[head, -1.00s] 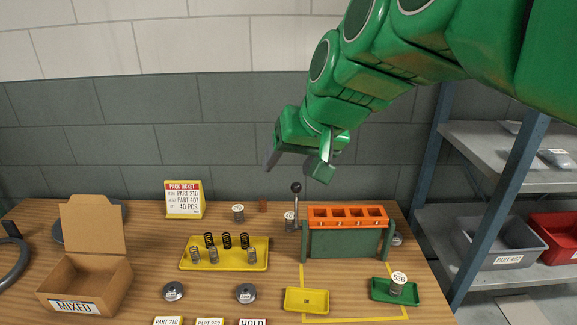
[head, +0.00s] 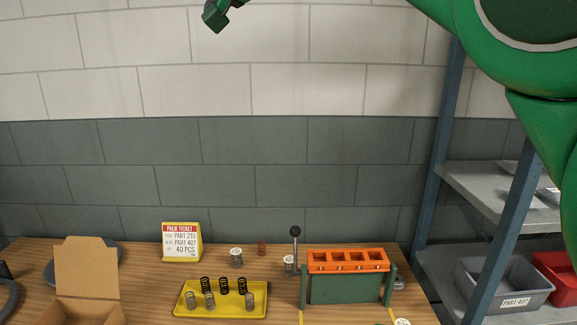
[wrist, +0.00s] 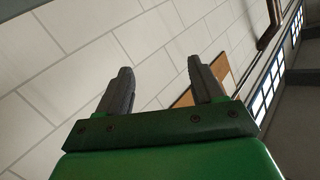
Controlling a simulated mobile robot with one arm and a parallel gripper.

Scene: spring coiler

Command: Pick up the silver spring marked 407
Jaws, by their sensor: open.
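Two silver springs with white round tags stand on the bench in the head view. One (head: 289,264) is partly hidden behind the lever of the orange-topped fixture; its tag seems to begin with 40, the rest unclear. The other (head: 236,258) stands to its left, its tag too small to read. Another white tag (head: 402,322) is cut by the bottom edge. My gripper (wrist: 162,76) is open and empty in the wrist view, facing the wall. In the head view only a small green part of it shows at the top edge, far above the bench.
The yellow tray (head: 262,304) holds several black and silver springs. The orange-topped fixture (head: 347,262) with its upright lever (head: 295,240) stands right of the tagged springs.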

